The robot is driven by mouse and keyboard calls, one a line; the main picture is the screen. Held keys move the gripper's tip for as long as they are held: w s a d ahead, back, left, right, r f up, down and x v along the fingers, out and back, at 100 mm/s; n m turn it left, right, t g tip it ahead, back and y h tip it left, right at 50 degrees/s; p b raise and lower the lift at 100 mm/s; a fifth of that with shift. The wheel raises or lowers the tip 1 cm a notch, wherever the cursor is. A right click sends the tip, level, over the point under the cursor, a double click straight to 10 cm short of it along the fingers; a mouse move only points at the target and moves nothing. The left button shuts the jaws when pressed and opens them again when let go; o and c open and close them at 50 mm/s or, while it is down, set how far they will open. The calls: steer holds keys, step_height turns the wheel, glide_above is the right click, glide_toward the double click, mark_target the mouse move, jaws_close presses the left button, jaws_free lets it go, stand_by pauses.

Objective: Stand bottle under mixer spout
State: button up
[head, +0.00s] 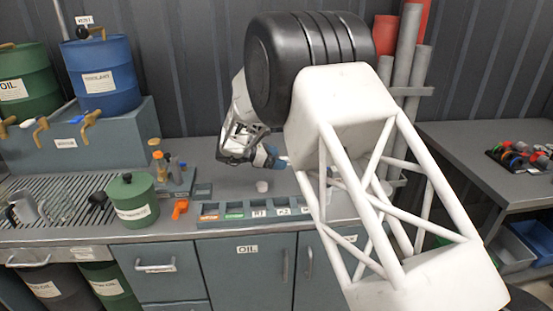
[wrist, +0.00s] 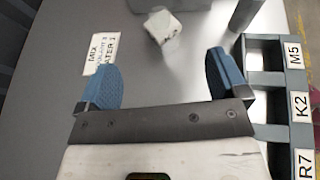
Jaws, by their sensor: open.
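My gripper (wrist: 165,75) shows two blue fingers spread wide with nothing between them, low over the grey bench. It also shows in the head view (head: 268,158), left of my white arm link. A small white angular object (wrist: 165,28) stands ahead of the fingertips in the wrist view, apart from them. It may be the bottle, but I cannot tell for sure. Behind it, at the top edge, is a dark grey block (wrist: 170,4), perhaps part of the mixer. The spout is not clearly seen. In the head view my arm hides much of that area.
A slotted rack (wrist: 275,100) with labels M5, K2 and R7 lies right of the gripper. A mixing label (wrist: 100,52) is on the bench. A small white cup (head: 262,187), a green can (head: 132,200) and an orange item (head: 180,208) stand left of my arm.

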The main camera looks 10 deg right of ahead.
stand_by(0.3)
step_height(320, 180, up, 19)
steer(key=s+d+n+t+y, duration=0.25)
steer(key=n+t+y, duration=0.6)
steer(key=n, duration=0.95)
steer(key=s+a+r+n+t+y, duration=0.2)
steer(key=s+r+n+t+y, duration=0.15)
steer(key=s+n, duration=0.4)
steer(key=s+d+f+n+g, duration=0.2)
steer(key=s+n+g, duration=0.2)
steer(key=s+n, duration=0.4)
steer(key=s+d+f+n+g, duration=0.2)
steer(key=s+n, duration=0.7)
steer(key=s, duration=1.3)
steer(key=s+d+f+n+g+y, duration=0.1)
steer(key=s+d+f+n+g, duration=0.2)
steer(key=s+n, duration=0.6)
steer(key=s+g, duration=0.2)
steer(key=s, duration=0.4)
steer(key=shift+s+g, duration=0.2)
steer(key=shift+g, duration=0.2)
